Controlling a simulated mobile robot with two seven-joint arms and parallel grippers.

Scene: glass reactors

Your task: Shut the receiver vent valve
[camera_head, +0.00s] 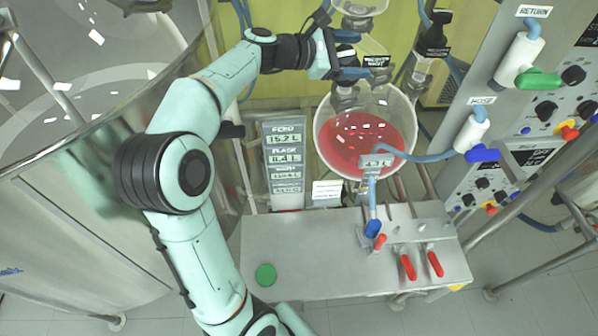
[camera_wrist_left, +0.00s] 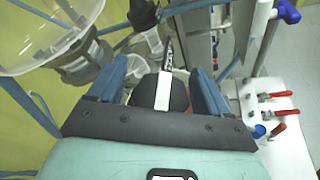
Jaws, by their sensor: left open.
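The receiver vent valve shows by a small label (camera_head: 375,61) above the glass receiver (camera_head: 335,140), which holds red liquid. My left gripper (camera_head: 350,58) is at the valve, with its blue fingers open. In the left wrist view, a black knob with a white stripe (camera_wrist_left: 163,92) sits between the open fingers (camera_wrist_left: 157,88). I see a gap beside the knob, and cannot tell if either finger touches it. The valve's body is largely hidden behind the gripper. My right gripper is not in view.
A steel bench (camera_head: 310,260) with red-handled valves (camera_head: 408,267) stands below the receiver. A control panel (camera_head: 540,110) with a green-handled valve (camera_head: 538,79) and blue hoses is at the right.

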